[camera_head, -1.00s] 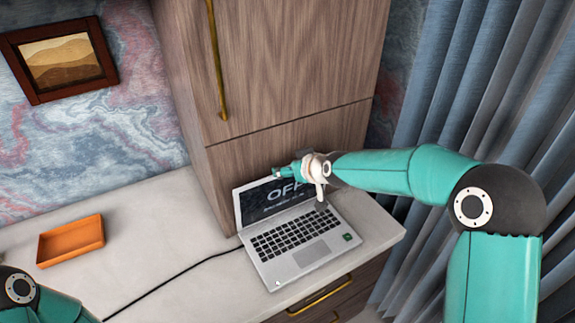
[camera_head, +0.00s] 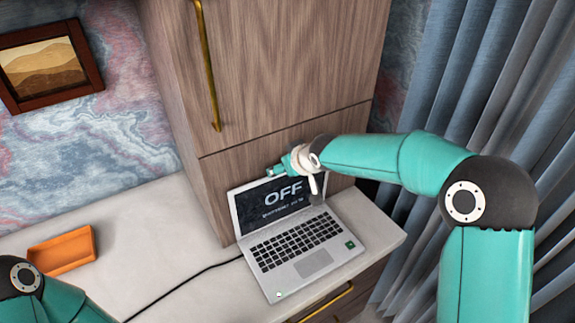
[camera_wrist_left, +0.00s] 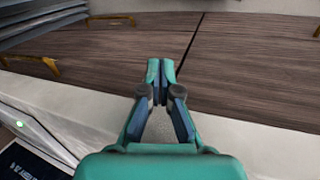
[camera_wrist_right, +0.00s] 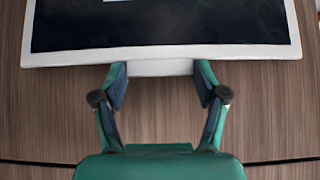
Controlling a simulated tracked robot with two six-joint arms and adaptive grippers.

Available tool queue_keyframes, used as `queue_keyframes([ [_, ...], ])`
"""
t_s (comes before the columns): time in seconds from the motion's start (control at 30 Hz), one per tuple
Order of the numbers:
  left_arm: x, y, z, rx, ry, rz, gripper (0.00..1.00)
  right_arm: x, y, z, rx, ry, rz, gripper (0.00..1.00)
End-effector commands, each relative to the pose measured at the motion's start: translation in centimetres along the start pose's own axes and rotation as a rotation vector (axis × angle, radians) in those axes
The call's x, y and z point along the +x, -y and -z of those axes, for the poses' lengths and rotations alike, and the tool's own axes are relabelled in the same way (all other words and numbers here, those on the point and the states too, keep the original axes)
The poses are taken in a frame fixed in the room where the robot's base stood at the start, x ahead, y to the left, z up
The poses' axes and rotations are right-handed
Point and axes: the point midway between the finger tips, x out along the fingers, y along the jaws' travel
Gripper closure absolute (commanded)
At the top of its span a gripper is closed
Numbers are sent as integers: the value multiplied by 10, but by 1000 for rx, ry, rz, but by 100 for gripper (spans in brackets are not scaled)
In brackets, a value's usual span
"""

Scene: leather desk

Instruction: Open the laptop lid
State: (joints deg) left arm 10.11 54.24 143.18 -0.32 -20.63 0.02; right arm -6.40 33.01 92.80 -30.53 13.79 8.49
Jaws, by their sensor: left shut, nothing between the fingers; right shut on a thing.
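The laptop (camera_head: 312,262) stands on the pale desk with its lid (camera_head: 270,207) raised steeply from the keyboard. The lit screen reads "OFF" with a smaller line below. My right gripper (camera_head: 276,171) is at the lid's top edge, its arm reaching in from the right and covering the screen's upper right corner. In the right wrist view its fingers (camera_wrist_right: 160,82) are shut on a pale part of the lid's rim (camera_wrist_right: 160,60). My left gripper (camera_wrist_left: 161,72) is shut and empty in the left wrist view; the laptop's corner (camera_wrist_left: 25,160) shows there at lower left.
A wooden cabinet (camera_head: 270,90) with a gold handle stands right behind the lid. An orange tray (camera_head: 62,250) sits on the desk at left. A black cable (camera_head: 180,280) runs left from the laptop. The desk (camera_head: 150,215) between tray and laptop is otherwise clear. Curtains hang at right.

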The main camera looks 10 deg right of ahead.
Motion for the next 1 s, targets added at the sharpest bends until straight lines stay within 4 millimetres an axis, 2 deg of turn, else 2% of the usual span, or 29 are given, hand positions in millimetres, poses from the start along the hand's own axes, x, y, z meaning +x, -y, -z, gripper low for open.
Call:
queue_keyframes([
  [0.03,0,0,0,0,0,0,100,3,5,-4,-7,10,7,90],
  [0.07,0,0,0,0,0,0,100,3,6,-4,-8,11,8,23],
  [0.2,0,0,0,0,0,0,100,4,7,-3,-8,10,10,2],
  [0.53,0,0,0,0,0,0,100,3,6,-1,-8,5,8,2],
  [0.67,0,0,0,0,0,0,100,-5,6,0,-7,4,8,2],
  [0.77,0,0,0,0,0,0,100,-18,5,0,-7,3,8,2],
  [1.0,0,0,0,0,0,0,100,-65,5,1,-9,2,9,2],
])
